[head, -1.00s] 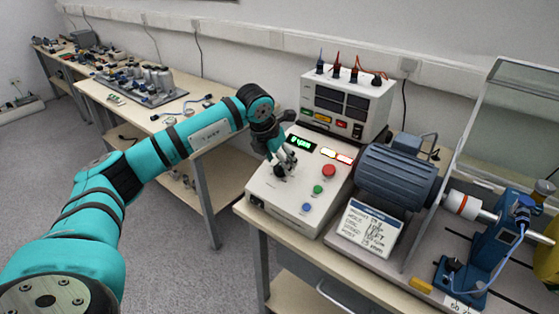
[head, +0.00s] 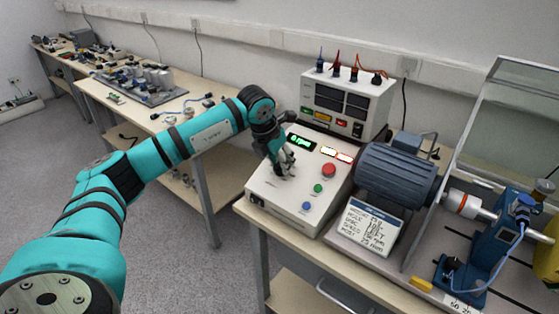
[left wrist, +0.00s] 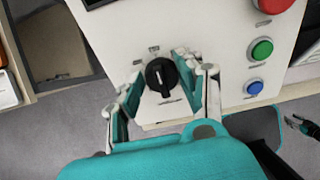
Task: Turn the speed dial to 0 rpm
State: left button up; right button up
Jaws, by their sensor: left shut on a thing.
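The speed dial (left wrist: 161,75) is a black round knob with a pale pointer line, on the white sloped control panel (head: 262,189). My left gripper (head: 284,168) reaches down over it in the head view and mostly hides it there. The green display (head: 302,143) above the dial appears to read 0 rpm. A small dark part at the right edge of the left wrist view looks like my right gripper (left wrist: 300,125); its jaws are unclear.
Red (head: 328,170), green (head: 317,188) and blue (head: 306,206) buttons sit right of the dial. A power unit (head: 348,98) stands behind the panel. A blue-grey motor (head: 396,175) and a label card (head: 368,228) stand to the right.

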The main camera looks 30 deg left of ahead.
pick_arm(q)
jog(key=shift+n, duration=0.4)
jog(key=shift+a+n+b, duration=0.15)
jog(key=shift+n+b, duration=0.2)
jog(key=shift+n, duration=0.65)
jog(key=n, duration=0.3)
jog(key=shift+a+n, duration=0.1)
jog(key=shift+n, duration=0.2)
jog(key=n+b, duration=0.1)
jog(key=n, duration=0.2)
jog(key=shift+s+a+n, duration=0.1)
jog(key=shift+a+n, duration=0.05)
jog(key=shift+n, duration=0.15)
jog(key=n, duration=0.3)
jog(key=shift+s+a+f+n+t+h, duration=0.1)
jog(key=shift+n+t+h, duration=0.2)
jog(key=n, duration=0.6)
jog(key=shift+s+f, duration=0.1)
jog(key=shift+s, duration=0.15)
jog(key=n, duration=0.7)
jog(key=shift+s+t, duration=0.2)
jog(key=shift+t, duration=0.1)
jog(key=shift+b, duration=0.3)
